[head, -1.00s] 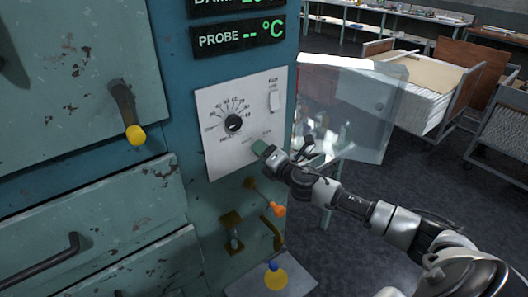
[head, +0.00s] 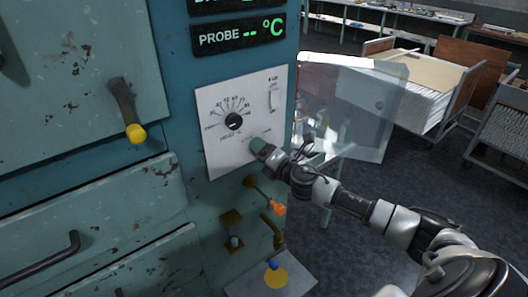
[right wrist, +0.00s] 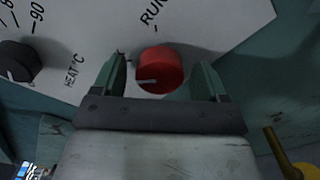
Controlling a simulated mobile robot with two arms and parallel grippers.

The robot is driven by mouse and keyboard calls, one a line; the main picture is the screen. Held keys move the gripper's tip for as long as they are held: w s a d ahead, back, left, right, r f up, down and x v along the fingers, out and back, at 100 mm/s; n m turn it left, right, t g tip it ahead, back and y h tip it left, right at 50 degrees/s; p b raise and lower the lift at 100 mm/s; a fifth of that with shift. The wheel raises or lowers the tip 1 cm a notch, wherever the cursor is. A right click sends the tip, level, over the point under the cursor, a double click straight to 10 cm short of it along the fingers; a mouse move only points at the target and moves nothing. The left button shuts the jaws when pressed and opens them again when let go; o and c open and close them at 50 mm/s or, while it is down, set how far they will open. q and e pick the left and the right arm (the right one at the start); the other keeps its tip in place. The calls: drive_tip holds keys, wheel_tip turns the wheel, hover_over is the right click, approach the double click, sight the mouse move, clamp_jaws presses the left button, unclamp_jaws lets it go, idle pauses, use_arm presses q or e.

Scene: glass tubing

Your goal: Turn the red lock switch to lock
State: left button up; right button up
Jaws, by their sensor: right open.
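The red lock switch (right wrist: 160,70) is a round red knob on the white control panel (right wrist: 210,20). A pale mark on its face points left, while the label RUN stands above it. My right gripper (right wrist: 161,74) is open, with one green-padded finger on each side of the knob. Small gaps show between the fingers and the knob. In the head view my right gripper (head: 258,147) is at the lower right of the panel and hides the red knob. My left gripper is not in view.
A black heat dial (head: 233,121) and a white rocker switch (head: 272,100) are on the same panel. A clear hinged cover (head: 375,105) stands open to the right. An orange-tipped lever (head: 278,209) sticks out below my right gripper.

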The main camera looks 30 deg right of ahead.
drive_tip(key=shift+s, duration=0.1)
drive_tip(key=s+b, duration=0.3)
drive_tip(key=s, duration=0.7)
drive_tip(key=shift+s+d, duration=0.3)
drive_tip(key=shift+d, duration=0.1)
